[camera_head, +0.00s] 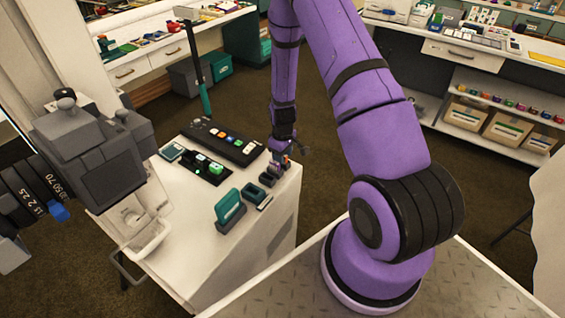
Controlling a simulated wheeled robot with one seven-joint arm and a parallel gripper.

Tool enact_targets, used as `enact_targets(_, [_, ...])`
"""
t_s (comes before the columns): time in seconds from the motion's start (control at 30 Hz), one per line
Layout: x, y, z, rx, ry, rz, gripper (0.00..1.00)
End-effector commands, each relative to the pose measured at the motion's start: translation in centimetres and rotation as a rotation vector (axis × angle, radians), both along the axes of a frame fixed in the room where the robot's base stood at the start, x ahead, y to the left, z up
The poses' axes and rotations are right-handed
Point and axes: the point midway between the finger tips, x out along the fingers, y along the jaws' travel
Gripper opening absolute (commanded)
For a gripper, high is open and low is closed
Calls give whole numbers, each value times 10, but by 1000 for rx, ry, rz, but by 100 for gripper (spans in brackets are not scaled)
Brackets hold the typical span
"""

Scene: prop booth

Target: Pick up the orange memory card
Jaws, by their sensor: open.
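My gripper (284,163) points down at the right back edge of the white cart (195,258). Its jaws are open but very small in this view. A small orange patch (286,159) shows right at the jaws; it may be the orange memory card, standing in or beside a small dark holder (267,179). I cannot tell whether the jaws are around it or beside it, or whether they touch it.
On the cart are a long black panel with coloured keys (226,141), a black tray with small green and white pieces (207,169), and a teal case (230,208) standing upright. A large grey camera (95,150) stands at the left. Shelves line the back.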

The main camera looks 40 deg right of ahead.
Motion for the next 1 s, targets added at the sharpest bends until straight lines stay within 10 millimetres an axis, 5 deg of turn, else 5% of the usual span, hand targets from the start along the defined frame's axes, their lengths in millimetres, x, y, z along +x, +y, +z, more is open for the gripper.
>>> enact_targets(0.27, [0, 0, -2, -1, -1, 0, 46])
enact_targets(0.47, [0, 0, -2, -1, -1, 0, 0])
enact_targets(1.0, [1, 0, 8, -1, -4, 0, 0])
